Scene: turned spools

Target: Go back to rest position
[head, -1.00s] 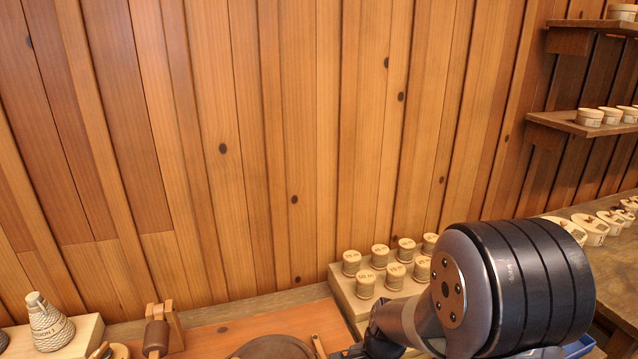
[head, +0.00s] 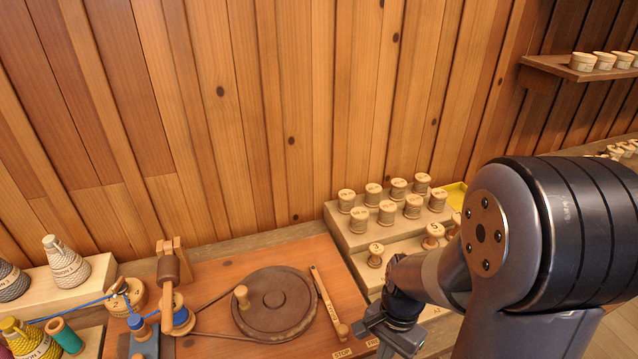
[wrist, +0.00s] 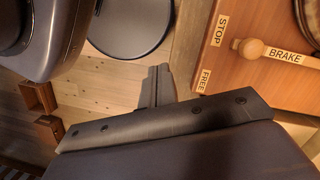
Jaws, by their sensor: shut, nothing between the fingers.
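My gripper (head: 395,335) is at the lower right of the head view, in front of the spool rack and right of the winding board. Its jaws are shut and empty. In the wrist view, the gripper fingers (wrist: 158,88) show near the middle, above the wooden floor. The winding board (head: 215,342) carries a dark round wheel (head: 285,305) with a knob. A brake lever (head: 328,300) lies between the wheel and my gripper.
A stepped rack (head: 347,238) with several small spools stands behind my gripper. Cones of cord (head: 66,262) and a green spool (head: 66,336) stand at the left. Blue cord runs to a spool on the board. Floor shows in the wrist view.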

